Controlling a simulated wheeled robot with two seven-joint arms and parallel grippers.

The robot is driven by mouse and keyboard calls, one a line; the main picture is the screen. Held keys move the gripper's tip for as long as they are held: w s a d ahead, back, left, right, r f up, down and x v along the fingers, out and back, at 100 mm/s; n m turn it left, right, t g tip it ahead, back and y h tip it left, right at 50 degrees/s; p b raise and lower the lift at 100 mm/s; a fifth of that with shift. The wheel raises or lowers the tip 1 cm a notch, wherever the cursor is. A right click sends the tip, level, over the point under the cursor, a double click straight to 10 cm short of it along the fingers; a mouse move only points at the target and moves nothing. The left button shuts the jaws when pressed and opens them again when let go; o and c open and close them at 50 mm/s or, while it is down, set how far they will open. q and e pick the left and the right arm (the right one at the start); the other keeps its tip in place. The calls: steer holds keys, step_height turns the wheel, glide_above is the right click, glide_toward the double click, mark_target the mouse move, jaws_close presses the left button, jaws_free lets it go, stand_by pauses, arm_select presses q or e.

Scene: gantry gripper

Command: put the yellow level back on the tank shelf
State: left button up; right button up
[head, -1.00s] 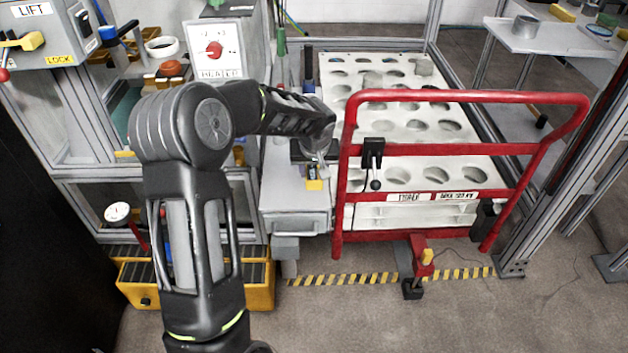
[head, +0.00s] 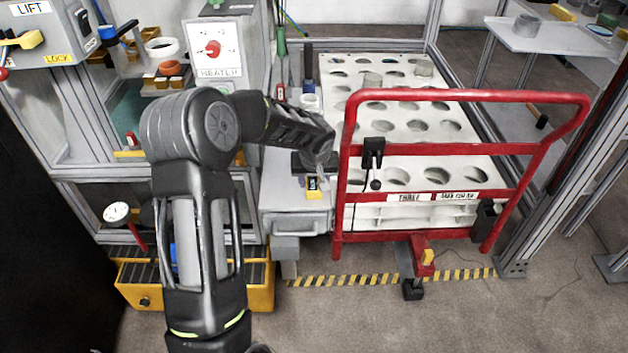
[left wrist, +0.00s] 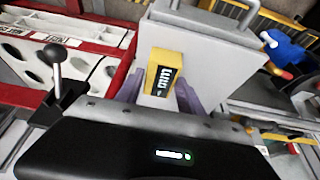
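The yellow level (head: 314,187), a small yellow block with a dark face, is on the grey drawer unit (head: 290,222) left of the red cart. In the left wrist view the level (left wrist: 163,73) shows between and just beyond the fingers of my left gripper (left wrist: 160,86). The fingers are apart, with a gap at the level's left side; I cannot tell whether the right finger touches it. In the head view my left gripper (head: 320,176) is right above and behind the level. I cannot tell which surface is the tank shelf. My right gripper is not in view.
The red cart handle (head: 465,97) rises close to the right of my left gripper, with a black lever (head: 373,152) on it. A white tray with round holes (head: 400,105) lies behind. The heater box (head: 213,52) and a yellow crate (head: 262,292) are at left.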

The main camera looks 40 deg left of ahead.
arm_select(q)
steer(key=shift+o, duration=1.4)
steer(key=shift+r, duration=0.35)
steer(key=p+v, duration=0.1)
steer(key=v, duration=1)
steer(key=shift+s+d+r, duration=0.15)
steer(key=shift+d+r, duration=0.05)
steer(key=shift+r, duration=0.05)
